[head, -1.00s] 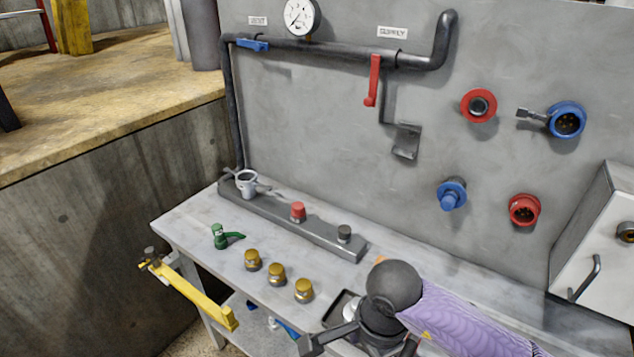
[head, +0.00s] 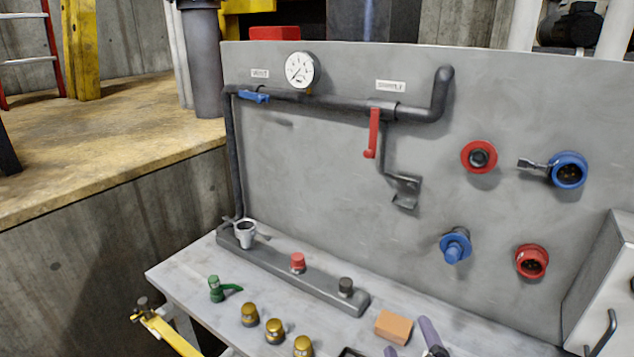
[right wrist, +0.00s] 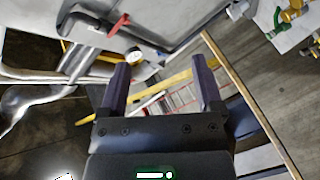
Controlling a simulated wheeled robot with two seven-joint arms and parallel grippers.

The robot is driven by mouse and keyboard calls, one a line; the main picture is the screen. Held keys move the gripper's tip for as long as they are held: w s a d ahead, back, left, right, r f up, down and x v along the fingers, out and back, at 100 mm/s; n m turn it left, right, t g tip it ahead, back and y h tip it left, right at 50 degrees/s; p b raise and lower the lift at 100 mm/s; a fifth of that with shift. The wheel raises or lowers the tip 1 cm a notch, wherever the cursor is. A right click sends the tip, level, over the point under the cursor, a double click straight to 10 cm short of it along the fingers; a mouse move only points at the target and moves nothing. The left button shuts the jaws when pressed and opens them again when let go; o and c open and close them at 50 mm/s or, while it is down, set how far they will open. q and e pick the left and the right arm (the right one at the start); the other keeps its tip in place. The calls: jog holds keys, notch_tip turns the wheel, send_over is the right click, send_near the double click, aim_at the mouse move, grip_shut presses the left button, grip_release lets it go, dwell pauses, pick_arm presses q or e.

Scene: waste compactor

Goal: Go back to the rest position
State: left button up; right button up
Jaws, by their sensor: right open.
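My right gripper (head: 412,345) shows only in part at the bottom edge of the head view, as purple fingertips beside an orange block (head: 393,327). In the right wrist view my right gripper (right wrist: 161,80) has its two purple fingers wide apart with nothing between them. My left gripper is in neither view.
A grey bench (head: 190,270) carries a dark bar (head: 320,283) with knobs, a green-handled valve (head: 216,289) and several brass fittings (head: 275,331). Behind it a grey panel (head: 310,190) holds pipes, a red lever (head: 372,133) and sockets. A grey box (head: 605,285) stands at right.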

jog(key=s+d+f+m+g, duration=0.3)
jog(key=s+f+m+g, duration=0.6)
jog(key=s+f+g, duration=0.65)
jog(key=s+f+b, duration=0.2)
jog(key=f+b, duration=0.1)
jog(key=f, duration=0.8)
jog(key=s+f+b, duration=0.2)
jog(key=f, duration=0.9)
pick_arm(q)
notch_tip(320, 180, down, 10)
jog(key=b, duration=0.4)
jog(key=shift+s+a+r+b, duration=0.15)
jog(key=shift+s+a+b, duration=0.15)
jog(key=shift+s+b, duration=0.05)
pick_arm(e)
jog(key=s+d+f, duration=0.2)
jog(key=s+f, duration=1.1)
jog(key=f, duration=0.2)
jog(key=shift+s+d+n, duration=0.35)
jog(key=shift+n, duration=0.05)
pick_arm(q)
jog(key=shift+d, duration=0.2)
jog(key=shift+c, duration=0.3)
pick_arm(e)
jog(key=shift+f+g, duration=0.1)
jog(key=shift+g, duration=0.15)
